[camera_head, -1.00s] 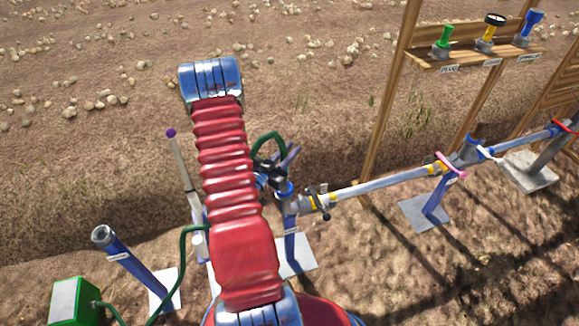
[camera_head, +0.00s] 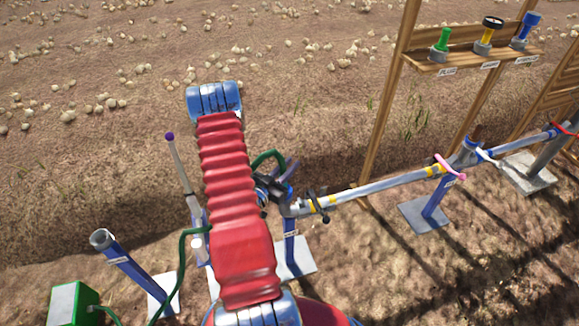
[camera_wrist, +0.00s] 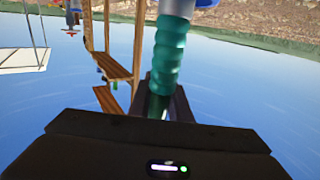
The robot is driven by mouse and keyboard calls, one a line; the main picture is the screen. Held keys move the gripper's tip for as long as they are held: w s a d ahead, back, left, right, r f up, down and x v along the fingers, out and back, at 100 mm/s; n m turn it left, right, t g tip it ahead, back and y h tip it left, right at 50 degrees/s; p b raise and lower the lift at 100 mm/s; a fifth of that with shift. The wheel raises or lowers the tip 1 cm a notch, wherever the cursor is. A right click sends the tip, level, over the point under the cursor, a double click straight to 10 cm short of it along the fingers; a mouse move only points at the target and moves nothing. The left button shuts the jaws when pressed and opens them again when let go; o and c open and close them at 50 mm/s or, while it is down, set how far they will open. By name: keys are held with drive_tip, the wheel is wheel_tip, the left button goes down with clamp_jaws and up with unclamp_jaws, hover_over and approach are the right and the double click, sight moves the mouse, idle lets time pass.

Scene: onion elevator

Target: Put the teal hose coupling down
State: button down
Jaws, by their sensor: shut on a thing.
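The teal hose coupling (camera_wrist: 168,60) is a ribbed, upright teal cylinder in the middle of the wrist view. Its lower end sits between the dark fingers of my gripper (camera_wrist: 163,104), which is shut on it. In the head view my gripper (camera_head: 275,188) is a dark shape just right of my red arm, close to the top of a blue post (camera_head: 290,245). The coupling cannot be made out clearly there. A dark green hose loop (camera_head: 270,155) rises beside the gripper. Whether the coupling touches the post cannot be told.
A silver pipe (camera_head: 385,188) runs right from the post over another blue stand (camera_head: 436,200). A purple-tipped lever (camera_head: 178,165) stands left of my arm. A wooden shelf (camera_head: 470,62) holds coloured fittings.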

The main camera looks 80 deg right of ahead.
drive_tip(key=shift+f, duration=0.5)
drive_tip(key=c, duration=1.6)
unclamp_jaws()
drive_tip(key=shift+c, duration=0.2)
drive_tip(key=shift+r, duration=0.1)
drive_tip(key=v, duration=1.2)
drive_tip(key=shift+r, duration=0.15)
